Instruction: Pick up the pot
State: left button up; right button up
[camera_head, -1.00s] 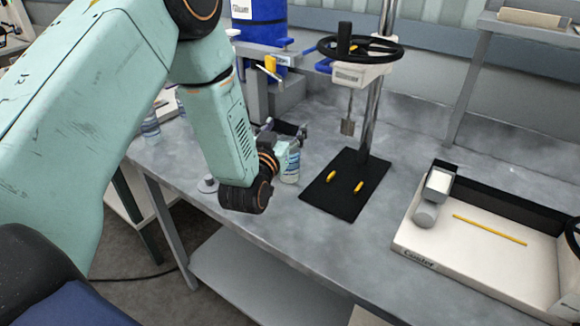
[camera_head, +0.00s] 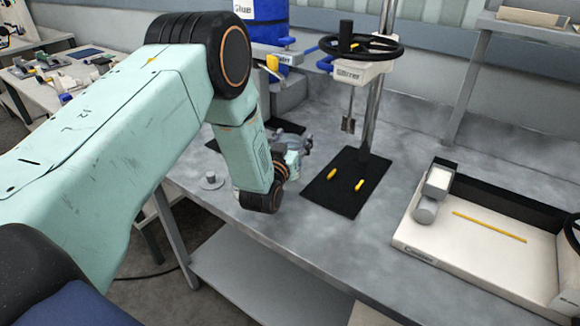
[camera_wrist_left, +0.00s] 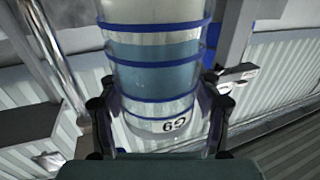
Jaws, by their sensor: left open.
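The pot (camera_wrist_left: 155,75) is a clear jar with blue bands, bluish contents and a white label. In the left wrist view it fills the upper middle, between the two dark fingers. My left gripper (camera_wrist_left: 157,112) is open, with one finger on each side of the pot. I cannot tell whether the fingers touch it. In the head view my left gripper (camera_head: 298,147) is low over the bench, left of the black mat, and it mostly hides the pot there. My right gripper is not in view.
A black mat (camera_head: 343,200) with yellow pegs lies under a post with a black handwheel (camera_head: 385,46). A blue drum (camera_head: 263,22) stands behind. A cream tray (camera_head: 470,262) is at the right. A small grey disc-like piece (camera_head: 211,181) sits near the front edge.

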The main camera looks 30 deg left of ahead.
pick_arm(q)
jog(key=shift+w+a, duration=0.1)
jog(key=shift+w, duration=0.55)
jog(key=shift+d, duration=0.2)
jog(key=shift+r, duration=0.1)
jog(key=shift+a, duration=0.2)
jog(key=c, duration=0.5)
grip_shut()
jog(key=shift+d, duration=0.1)
